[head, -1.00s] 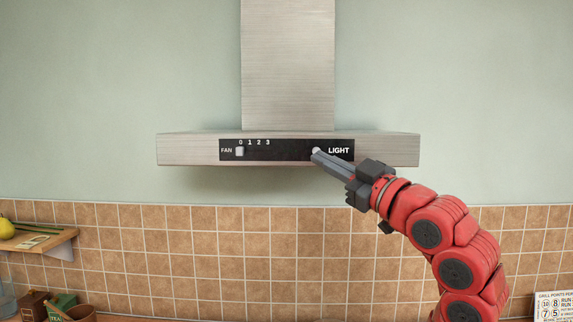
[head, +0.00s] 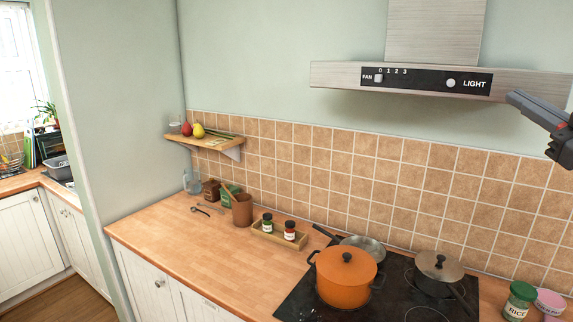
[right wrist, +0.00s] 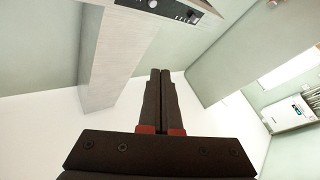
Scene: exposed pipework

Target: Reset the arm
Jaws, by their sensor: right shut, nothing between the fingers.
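My right gripper (head: 517,99) is at the right edge of the head view, in front of the right part of the range hood. It is apart from the round LIGHT button (head: 451,83) on the hood's black panel. In the right wrist view its two dark fingers (right wrist: 160,73) are shut together with nothing between them. The steel hood (head: 335,74) has a FAN slider (head: 378,78) at the 0 end of its scale. The hood also shows in the right wrist view (right wrist: 118,62). My left gripper is not in view.
Below stands a black cooktop (head: 296,300) with an orange pot (head: 345,280), a steel pot (head: 436,275) and a pan (head: 365,246). A wooden shelf (head: 185,142) juts from the wall at left. Jars (head: 519,300) stand at right.

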